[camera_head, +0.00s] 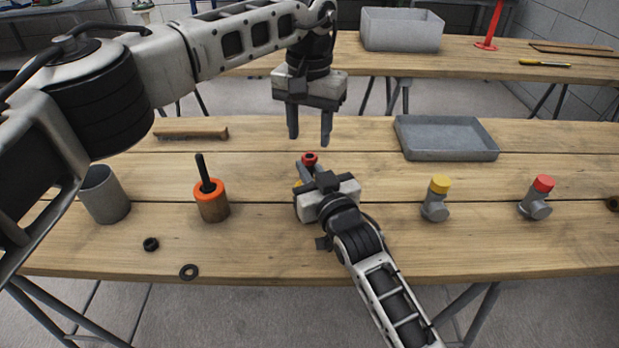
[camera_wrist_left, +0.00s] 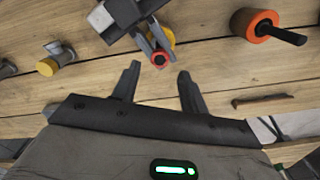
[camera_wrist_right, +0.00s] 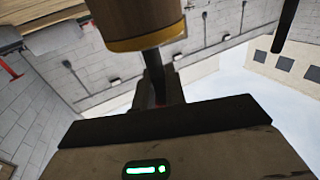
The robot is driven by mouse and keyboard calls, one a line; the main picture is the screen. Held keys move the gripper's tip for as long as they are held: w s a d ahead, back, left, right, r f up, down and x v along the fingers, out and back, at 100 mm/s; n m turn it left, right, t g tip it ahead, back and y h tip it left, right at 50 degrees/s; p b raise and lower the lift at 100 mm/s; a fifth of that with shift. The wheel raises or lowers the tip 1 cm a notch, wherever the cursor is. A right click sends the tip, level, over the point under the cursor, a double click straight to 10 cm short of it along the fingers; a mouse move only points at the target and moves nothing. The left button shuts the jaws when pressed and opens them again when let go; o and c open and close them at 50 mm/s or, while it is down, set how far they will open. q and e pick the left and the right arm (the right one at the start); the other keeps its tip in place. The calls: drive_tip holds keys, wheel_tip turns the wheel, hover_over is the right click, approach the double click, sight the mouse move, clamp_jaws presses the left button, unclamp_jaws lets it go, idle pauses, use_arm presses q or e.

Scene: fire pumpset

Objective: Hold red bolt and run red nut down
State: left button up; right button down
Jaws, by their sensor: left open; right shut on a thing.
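A red piece with a dark centre (camera_head: 309,158) sits at the tips of my right gripper (camera_head: 305,170), which is shut on it above the table. I take it for the red bolt; whether the red nut is on it I cannot tell. The left wrist view shows its red hexagonal end (camera_wrist_left: 159,59) between the right fingers. In the right wrist view only a sliver of red (camera_wrist_right: 160,98) shows. My left gripper (camera_head: 310,138) is open and empty, pointing down above and behind the red piece, apart from it.
A yellow-banded wooden cylinder (camera_wrist_right: 143,30) is close to the right gripper. An orange-topped cylinder with a black handle (camera_head: 211,200), grey cup (camera_head: 104,198), black nut (camera_head: 151,244) and washer (camera_head: 189,271) are left. Yellow-capped (camera_head: 437,205) and red-capped (camera_head: 537,205) fittings and a grey tray (camera_head: 447,154) are right.

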use_arm(q)
drive_tip(key=n, duration=0.4)
drive_tip(key=shift+r, duration=0.15)
drive_tip(key=n, duration=0.5)
drive_tip(key=shift+r, duration=0.25)
drive_tip(key=n, duration=0.5)
drive_tip(key=shift+r, duration=0.2)
drive_tip(key=n, duration=0.5)
drive_tip(key=shift+r, duration=0.25)
drive_tip(key=n, duration=0.5)
drive_tip(key=shift+r, duration=0.2)
drive_tip(key=n, duration=0.5)
drive_tip(key=shift+r, duration=0.2)
drive_tip(key=n, duration=0.5)
drive_tip(key=shift+r, duration=0.2)
drive_tip(key=n, duration=0.6)
drive_tip(key=shift+r+n, duration=0.25)
drive_tip(key=shift+n, duration=0.05)
